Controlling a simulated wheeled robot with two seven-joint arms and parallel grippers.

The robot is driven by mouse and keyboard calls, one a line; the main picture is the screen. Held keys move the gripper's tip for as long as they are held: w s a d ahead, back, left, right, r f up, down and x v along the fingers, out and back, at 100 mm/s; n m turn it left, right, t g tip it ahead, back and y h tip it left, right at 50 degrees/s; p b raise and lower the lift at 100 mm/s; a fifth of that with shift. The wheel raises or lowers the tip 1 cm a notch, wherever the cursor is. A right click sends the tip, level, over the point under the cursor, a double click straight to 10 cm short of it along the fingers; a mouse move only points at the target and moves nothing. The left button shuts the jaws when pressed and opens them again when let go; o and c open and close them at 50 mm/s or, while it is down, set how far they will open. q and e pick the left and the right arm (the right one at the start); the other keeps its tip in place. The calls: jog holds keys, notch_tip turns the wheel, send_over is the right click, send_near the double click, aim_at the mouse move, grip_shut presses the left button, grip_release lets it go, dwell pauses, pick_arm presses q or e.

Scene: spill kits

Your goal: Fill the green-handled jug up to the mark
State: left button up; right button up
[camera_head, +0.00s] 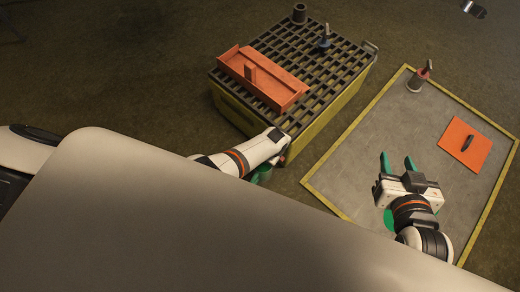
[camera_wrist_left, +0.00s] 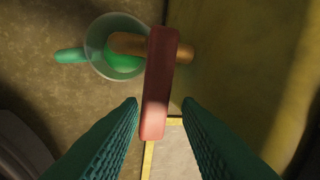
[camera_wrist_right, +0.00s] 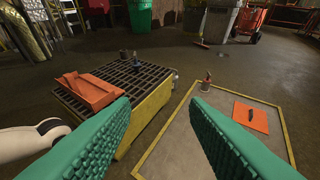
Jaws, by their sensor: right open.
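The green-handled jug (camera_wrist_left: 112,62) is seen from above in the left wrist view. It is clear, with green liquid inside and its handle (camera_wrist_left: 70,56) pointing left. A brass tap (camera_wrist_left: 130,43) reaches over it, with a long red lever (camera_wrist_left: 158,85). My left gripper (camera_wrist_left: 160,103) is open; its fingers are apart on either side of the lever's near end, with gaps showing. In the head view, my left gripper (camera_head: 280,143) is at the crate's near corner, mostly hidden. My right gripper (camera_head: 397,160) is open and empty above the grey mat. I cannot make out the jug's mark.
A yellow crate (camera_head: 330,105) with a black grate top bears an orange tray (camera_head: 240,69), a dark cup (camera_head: 299,13) and a blue-handled item (camera_head: 324,40). The mat's middle is clear.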

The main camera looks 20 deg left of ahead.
pick_arm(q)
jog(key=o, duration=0.3)
jog(key=shift+w+d, duration=0.1)
jog(key=shift+w, duration=0.1)
